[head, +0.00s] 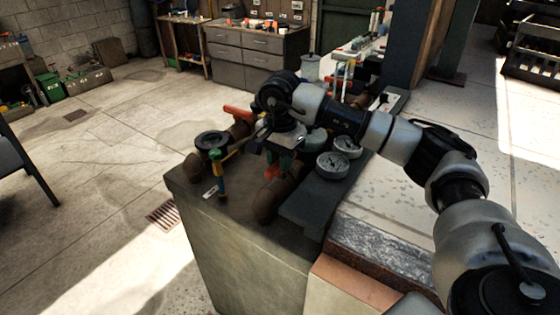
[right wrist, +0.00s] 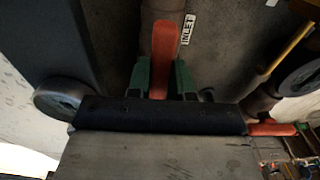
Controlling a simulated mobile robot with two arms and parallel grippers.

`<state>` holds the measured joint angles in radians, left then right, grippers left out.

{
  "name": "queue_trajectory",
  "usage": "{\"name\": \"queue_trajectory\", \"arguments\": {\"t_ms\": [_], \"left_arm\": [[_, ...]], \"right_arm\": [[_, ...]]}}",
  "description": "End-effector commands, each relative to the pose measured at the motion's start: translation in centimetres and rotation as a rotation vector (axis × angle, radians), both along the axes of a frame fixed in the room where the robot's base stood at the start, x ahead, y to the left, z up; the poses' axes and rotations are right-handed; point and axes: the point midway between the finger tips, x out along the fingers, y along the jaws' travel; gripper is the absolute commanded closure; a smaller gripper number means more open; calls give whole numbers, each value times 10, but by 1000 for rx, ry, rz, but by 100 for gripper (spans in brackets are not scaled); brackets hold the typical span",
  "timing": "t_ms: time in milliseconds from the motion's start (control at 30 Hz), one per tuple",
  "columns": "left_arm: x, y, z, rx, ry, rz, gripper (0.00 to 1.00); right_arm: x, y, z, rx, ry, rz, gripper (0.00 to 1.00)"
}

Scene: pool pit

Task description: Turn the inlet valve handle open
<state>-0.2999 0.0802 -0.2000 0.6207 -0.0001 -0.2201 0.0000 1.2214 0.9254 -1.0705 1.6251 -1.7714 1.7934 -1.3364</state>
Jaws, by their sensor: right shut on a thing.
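My right gripper (head: 277,160) reaches over the block with pipes from the right. In the right wrist view its green fingers (right wrist: 160,78) are shut around a red valve handle (right wrist: 164,55). The handle lies along a brown pipe (right wrist: 160,15); a little of its red shows below the gripper in the head view (head: 270,174). A small white label (right wrist: 188,30) lies beside the pipe; I cannot read it surely. A second red handle (head: 237,112) sticks out behind the gripper and also shows in the right wrist view (right wrist: 272,129). My left gripper is not in view.
Two round gauges (head: 332,165) stand just right of the gripper. A workbench (head: 250,45) is far behind. The floor at left is open.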

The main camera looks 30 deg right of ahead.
Motion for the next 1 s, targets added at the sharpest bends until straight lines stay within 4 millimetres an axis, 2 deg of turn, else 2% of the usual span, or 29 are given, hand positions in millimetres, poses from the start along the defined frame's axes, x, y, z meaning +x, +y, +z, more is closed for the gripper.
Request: {"name": "queue_trajectory", "arguments": {"t_ms": [500, 533, 667, 700, 1000], "left_arm": [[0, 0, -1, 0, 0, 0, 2], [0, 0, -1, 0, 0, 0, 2], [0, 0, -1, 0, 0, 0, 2], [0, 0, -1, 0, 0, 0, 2], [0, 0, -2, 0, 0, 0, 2]], "right_arm": [[-1, 0, -2, -2, 5, 23, 100], [-1, 0, -2, -2, 5, 23, 76], [-1, 0, -2, -1, 4, 21, 56], [-1, 0, -2, -2, 4, 21, 53], [0, 0, 3, 0, 0, 18, 53]]}}
